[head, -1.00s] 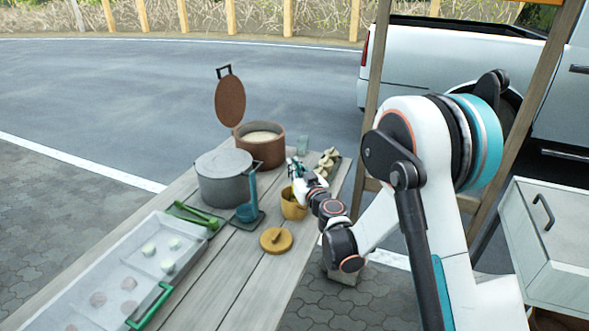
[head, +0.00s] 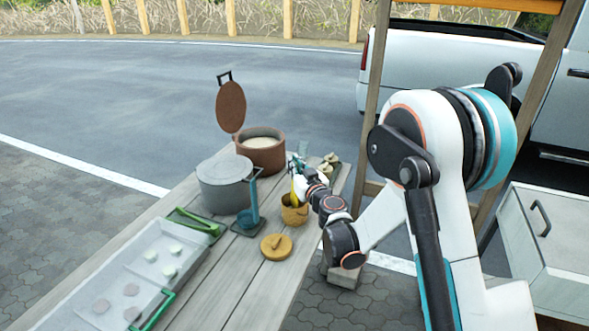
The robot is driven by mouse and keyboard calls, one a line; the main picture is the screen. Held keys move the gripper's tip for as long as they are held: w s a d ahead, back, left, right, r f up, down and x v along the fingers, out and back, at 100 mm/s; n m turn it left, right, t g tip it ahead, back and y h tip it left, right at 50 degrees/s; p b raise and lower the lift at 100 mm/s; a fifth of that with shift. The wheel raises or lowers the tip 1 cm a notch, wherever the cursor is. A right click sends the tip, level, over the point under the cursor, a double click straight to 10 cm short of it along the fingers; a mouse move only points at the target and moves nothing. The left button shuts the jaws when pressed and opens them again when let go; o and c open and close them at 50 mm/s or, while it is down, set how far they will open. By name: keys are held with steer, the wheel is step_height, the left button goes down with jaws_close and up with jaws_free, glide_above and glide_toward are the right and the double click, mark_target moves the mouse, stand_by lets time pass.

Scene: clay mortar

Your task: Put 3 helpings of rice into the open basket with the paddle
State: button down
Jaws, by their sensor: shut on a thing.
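The rice is the pale mass (head: 262,144) in the brown round pot (head: 264,160), whose lid stands raised. The open basket (head: 294,216) is the small ochre container near the table's right edge; its round lid (head: 276,247) lies on the table in front. My gripper (head: 297,172) is above and behind the basket, partly hidden by my wrist. It is shut on a narrow yellow piece, seemingly the paddle (head: 294,189), which points down toward the basket opening. I cannot tell whether rice is on it or in the basket.
A grey lidded pot (head: 223,184) stands left of the basket, with a teal ladle (head: 250,216) on a dark rest. Green tongs (head: 195,222) lie by a pale tray (head: 115,275) holding several round pieces. Dumpling-like items (head: 328,168) sit on a dark tray at the right edge.

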steer(key=shift+r+p, duration=2.35)
steer(key=shift+r, duration=2.2)
